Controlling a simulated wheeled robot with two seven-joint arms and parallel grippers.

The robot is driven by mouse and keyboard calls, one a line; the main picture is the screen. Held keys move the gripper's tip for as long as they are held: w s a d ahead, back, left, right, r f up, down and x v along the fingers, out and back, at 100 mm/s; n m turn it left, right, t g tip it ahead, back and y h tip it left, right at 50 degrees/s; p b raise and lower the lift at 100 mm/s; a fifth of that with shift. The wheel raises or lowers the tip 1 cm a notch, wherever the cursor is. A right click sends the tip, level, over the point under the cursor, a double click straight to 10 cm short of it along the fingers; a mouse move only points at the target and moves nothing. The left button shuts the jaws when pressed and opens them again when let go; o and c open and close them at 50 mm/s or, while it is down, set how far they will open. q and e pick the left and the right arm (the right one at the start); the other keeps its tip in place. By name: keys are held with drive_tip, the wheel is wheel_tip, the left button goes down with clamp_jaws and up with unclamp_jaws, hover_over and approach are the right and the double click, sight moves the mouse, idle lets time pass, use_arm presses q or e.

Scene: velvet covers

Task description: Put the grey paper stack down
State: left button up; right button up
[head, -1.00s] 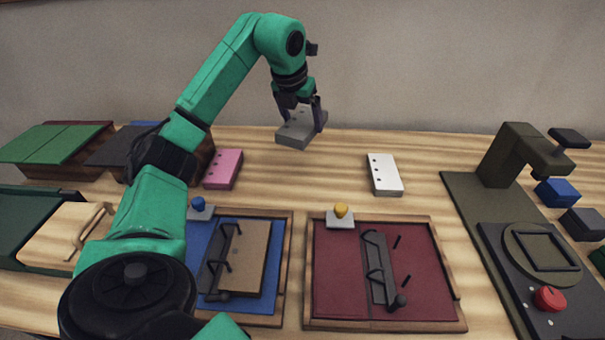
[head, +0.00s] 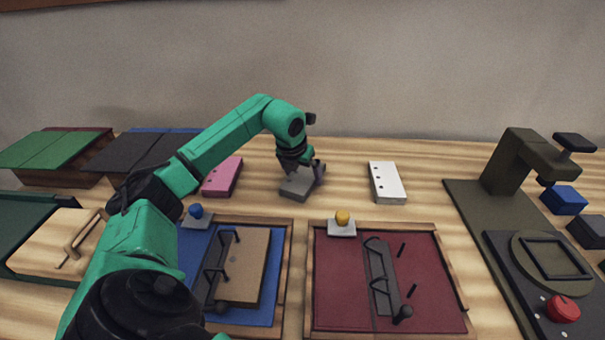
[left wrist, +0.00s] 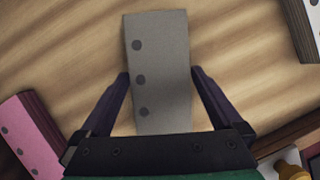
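The grey paper stack (head: 296,187) has a row of dark holes and lies flat at table height between the pink and white stacks. I cannot tell for sure whether its underside touches the wood. My left gripper (head: 310,173) comes down on it from above. In the left wrist view, the two fingers of the left gripper (left wrist: 160,78) press against the long sides of the grey stack (left wrist: 160,50), one on each side, with no clear gap. My right gripper is not in view.
A pink stack (head: 222,177) lies to the left and a white stack (head: 386,182) to the right. In front are a blue tray (head: 261,317) and a red tray (head: 340,285) with binder parts. A dark green press (head: 500,170) stands at right. Bare wood surrounds the grey stack.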

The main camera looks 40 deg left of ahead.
use_arm(q)
drive_tip(key=shift+r, duration=0.1)
drive_tip(key=v, duration=1.2)
